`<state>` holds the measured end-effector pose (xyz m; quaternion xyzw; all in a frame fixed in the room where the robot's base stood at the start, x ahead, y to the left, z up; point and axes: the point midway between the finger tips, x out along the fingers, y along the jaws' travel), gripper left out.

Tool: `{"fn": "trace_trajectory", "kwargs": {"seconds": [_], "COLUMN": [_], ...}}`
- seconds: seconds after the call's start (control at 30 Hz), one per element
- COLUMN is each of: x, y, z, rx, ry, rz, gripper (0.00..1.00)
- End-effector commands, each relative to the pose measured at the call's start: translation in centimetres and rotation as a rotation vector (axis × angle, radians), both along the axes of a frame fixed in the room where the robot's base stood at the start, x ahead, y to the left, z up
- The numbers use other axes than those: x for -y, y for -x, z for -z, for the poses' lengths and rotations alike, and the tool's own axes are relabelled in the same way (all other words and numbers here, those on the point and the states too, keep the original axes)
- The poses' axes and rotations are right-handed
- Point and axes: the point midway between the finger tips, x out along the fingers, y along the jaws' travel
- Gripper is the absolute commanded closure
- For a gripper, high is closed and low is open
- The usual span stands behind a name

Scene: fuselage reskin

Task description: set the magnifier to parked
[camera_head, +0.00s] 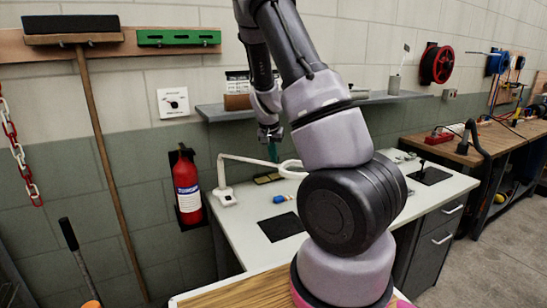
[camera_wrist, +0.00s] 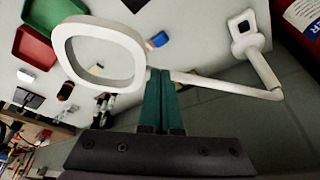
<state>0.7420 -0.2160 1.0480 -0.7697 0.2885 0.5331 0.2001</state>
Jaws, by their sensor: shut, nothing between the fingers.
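The magnifier is a white ring (camera_head: 291,169) on a jointed white arm. Its base (camera_head: 225,195) stands at the left end of the white worktop. In the wrist view the ring (camera_wrist: 137,55) is at upper left, the arm (camera_wrist: 225,85) runs right, and the base (camera_wrist: 244,38) is at upper right. My gripper (camera_head: 272,154) is over the back of the worktop, just left of the ring. Its green fingers (camera_wrist: 160,74) are together and empty, with their tips by the joint between ring and arm. I cannot tell whether they touch it.
A red fire extinguisher (camera_head: 187,187) hangs on the wall left of the worktop (camera_head: 245,222). A grey shelf (camera_head: 215,112) runs above it. A small blue item (camera_head: 280,199) and a dark mat (camera_head: 281,227) lie in front. Red (camera_wrist: 33,47) and green (camera_wrist: 60,12) trays show in the wrist view.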

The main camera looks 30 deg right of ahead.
Motion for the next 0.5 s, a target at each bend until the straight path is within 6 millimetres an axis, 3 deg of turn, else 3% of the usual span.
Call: {"fn": "trace_trajectory", "kwargs": {"seconds": [0.17, 0.5], "x": [0.6, 3.8], "y": [-0.3, -2.8], "z": [0.0, 0.1], "rx": [-0.001, -0.001], "ry": [-0.001, -0.001], "rz": [-0.017, -0.162], "gripper": [1.00, 1.00]}}
